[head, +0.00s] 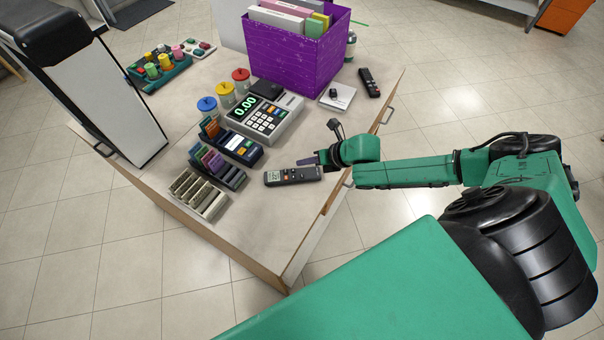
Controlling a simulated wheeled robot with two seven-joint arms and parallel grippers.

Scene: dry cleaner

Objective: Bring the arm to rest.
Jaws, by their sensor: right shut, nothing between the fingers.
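My right arm (420,171) is green with black joints and reaches in from the right over the counter's right edge. My right gripper (308,161) is shut and empty, its fingers pointing left. In the picture it sits just above a black handheld device (292,176) with a small screen and buttons, which lies on the counter. I cannot tell how high the gripper is over the counter. My left gripper is not in view.
The counter (255,215) holds a cash register (268,118), card racks (215,165), jars (226,95), a purple bin of folders (290,50), a white pad (338,97) and a black remote (370,83). The counter's front corner is bare. Tiled floor (440,85) beyond is open.

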